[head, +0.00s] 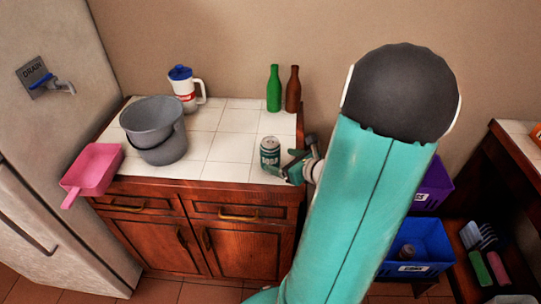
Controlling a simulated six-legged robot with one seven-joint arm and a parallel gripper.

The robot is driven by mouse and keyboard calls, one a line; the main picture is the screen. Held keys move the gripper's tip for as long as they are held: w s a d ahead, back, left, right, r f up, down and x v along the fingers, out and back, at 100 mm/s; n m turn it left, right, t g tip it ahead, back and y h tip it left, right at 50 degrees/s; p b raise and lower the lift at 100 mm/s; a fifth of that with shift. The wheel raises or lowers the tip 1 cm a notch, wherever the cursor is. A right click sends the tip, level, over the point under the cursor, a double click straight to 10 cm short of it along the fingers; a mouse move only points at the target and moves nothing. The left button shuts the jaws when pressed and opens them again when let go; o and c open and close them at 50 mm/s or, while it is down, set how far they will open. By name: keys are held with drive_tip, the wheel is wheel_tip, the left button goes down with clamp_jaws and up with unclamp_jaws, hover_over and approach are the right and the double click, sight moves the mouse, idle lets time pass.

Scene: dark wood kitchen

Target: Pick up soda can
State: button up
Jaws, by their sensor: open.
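The soda can (270,154) is dark green and silver with light lettering. It stands upright on the white tiled counter (207,141), near its right front edge. My gripper (288,166) is just to the right of the can, low over the counter, with its fingers toward the can. The gripper is open. I cannot tell whether a finger touches the can. My teal arm hides the area to the right of the counter.
A grey bucket (155,130) and a pink dustpan (92,170) are on the counter's left. A white jug with a blue lid (186,90), a green bottle (274,90) and a brown bottle (292,90) stand behind. Blue (416,245) and purple bins (432,187) are at right.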

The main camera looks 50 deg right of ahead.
sight(270, 157)
drive_tip(key=x, duration=0.5)
drive_tip(key=shift+w+a+r, duration=0.15)
drive_tip(key=shift+w+a, duration=0.15)
drive_tip(key=shift+a, duration=0.05)
drive_tip(key=shift+c, duration=0.4)
drive_tip(key=c, duration=1.1)
